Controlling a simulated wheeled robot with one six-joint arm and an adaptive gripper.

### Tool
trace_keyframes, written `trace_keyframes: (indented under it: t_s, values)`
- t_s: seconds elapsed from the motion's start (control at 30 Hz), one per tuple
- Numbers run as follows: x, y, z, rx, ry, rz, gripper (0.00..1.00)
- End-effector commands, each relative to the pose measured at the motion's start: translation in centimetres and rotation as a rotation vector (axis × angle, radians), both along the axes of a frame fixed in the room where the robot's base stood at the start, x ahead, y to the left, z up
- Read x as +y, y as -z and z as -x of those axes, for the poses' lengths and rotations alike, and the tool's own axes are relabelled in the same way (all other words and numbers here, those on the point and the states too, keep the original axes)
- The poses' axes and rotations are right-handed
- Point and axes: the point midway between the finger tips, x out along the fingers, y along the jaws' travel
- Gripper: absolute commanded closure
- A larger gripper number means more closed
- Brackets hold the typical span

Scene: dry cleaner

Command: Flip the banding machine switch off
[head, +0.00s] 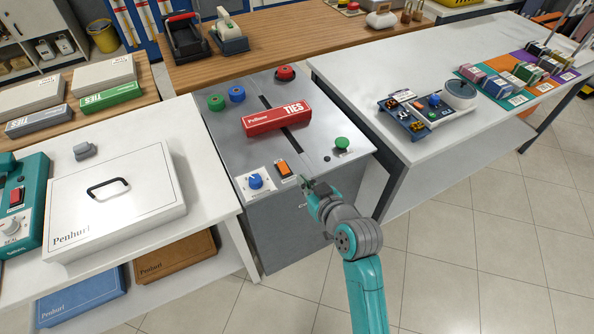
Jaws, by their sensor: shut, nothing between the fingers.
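The banding machine (222,130) is a grey metal-topped unit in the middle of the head view, with a dark slot across its top. An orange rocker switch (284,168) sits on a dark plate at its front edge, right of a blue knob (256,181). I cannot tell which way the rocker is tilted. My gripper (306,183) is shut and empty at the machine's front edge, just right of and slightly nearer than the switch. It looks close to the switch, but I cannot tell whether they touch.
A red TIES box (277,118) lies across the slot. A green button (342,143) is at the front right; a red button (285,73) is at the back. A white Penhurl box (125,195) and a teal machine (30,190) stand on the left table. Floor in front is clear.

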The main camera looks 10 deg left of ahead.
Motion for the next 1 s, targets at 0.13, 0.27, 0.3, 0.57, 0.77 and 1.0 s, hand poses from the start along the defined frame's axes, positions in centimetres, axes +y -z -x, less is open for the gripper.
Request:
trace_keyframes:
  t_s: [0.13,0.27,0.3,0.57,0.77,1.0]
  values:
    - [-0.9,0.0,1.3,0.002,0.001,-0.001,1.00]
    - [-1.2,-0.1,1.8,0.001,0.000,-0.001,1.00]
    - [-1.2,-0.1,1.8,0.001,0.000,-0.001,1.00]
    - [-1.2,-0.1,1.8,0.001,0.000,-0.001,1.00]
    - [-1.2,-0.1,1.8,0.001,0.000,-0.001,1.00]
    - [-2.5,1.3,3.1,0.009,0.033,-0.004,1.00]
